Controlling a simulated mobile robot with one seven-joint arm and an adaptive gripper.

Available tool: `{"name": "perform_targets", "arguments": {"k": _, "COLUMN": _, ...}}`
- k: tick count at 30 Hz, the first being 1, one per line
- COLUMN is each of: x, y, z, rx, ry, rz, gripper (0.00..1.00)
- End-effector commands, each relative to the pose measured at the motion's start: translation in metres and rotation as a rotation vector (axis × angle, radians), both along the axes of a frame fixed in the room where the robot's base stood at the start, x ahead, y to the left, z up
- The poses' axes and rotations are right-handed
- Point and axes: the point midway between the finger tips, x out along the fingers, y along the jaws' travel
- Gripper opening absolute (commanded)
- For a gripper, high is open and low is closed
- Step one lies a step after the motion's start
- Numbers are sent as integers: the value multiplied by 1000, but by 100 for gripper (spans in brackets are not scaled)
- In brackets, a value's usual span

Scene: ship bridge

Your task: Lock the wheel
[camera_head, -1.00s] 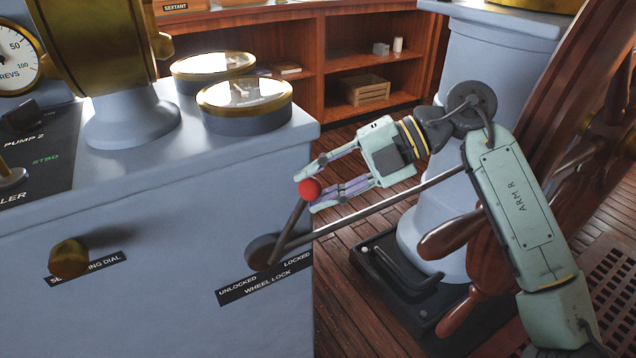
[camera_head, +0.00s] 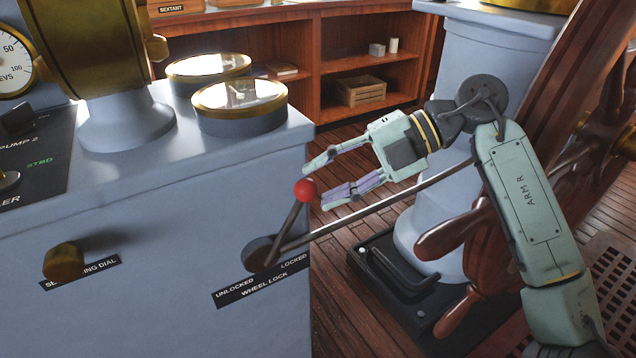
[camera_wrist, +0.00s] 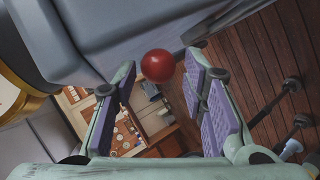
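The wheel lock lever is a dark rod (camera_head: 284,229) with a red ball knob (camera_head: 304,190), on a round hub (camera_head: 260,253) on the pale blue console. It leans up and to the right. The label plate (camera_head: 262,281) below reads UNLOCKED at left, LOCKED at right, WHEEL LOCK beneath. My gripper (camera_head: 316,187) is open, just right of the knob, its fingers pointing left towards it. In the wrist view the knob (camera_wrist: 158,66) shows at the gap between the fingertips, seemingly just beyond them; I cannot tell whether they touch it.
A long bar (camera_head: 400,197) runs from the hub towards the wooden wheel (camera_head: 545,150) at right, below my gripper. A brass dial knob (camera_head: 64,262) sticks out of the console at left. A blue pedestal (camera_head: 450,80) stands behind my arm. Wooden shelves (camera_head: 335,60) stand at the back.

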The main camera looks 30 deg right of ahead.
Motion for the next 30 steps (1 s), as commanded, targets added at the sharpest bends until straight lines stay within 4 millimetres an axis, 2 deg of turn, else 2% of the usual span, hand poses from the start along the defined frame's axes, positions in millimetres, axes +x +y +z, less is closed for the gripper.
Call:
{"name": "perform_targets", "arguments": {"k": 6, "x": -15, "y": -40, "z": 24, "rx": 1, "ry": -1, "rz": -5, "gripper": 39}}
{"name": "perform_targets", "arguments": {"k": 13, "x": -27, "y": -71, "z": 42, "rx": 0, "ry": 0, "rz": -2, "gripper": 39}}
{"name": "perform_targets", "arguments": {"k": 19, "x": -31, "y": -80, "z": 47, "rx": 1, "ry": 0, "rz": -2, "gripper": 39}}
{"name": "perform_targets", "arguments": {"k": 30, "x": -31, "y": -81, "z": 47, "rx": 0, "ry": 0, "rz": -1, "gripper": 39}}
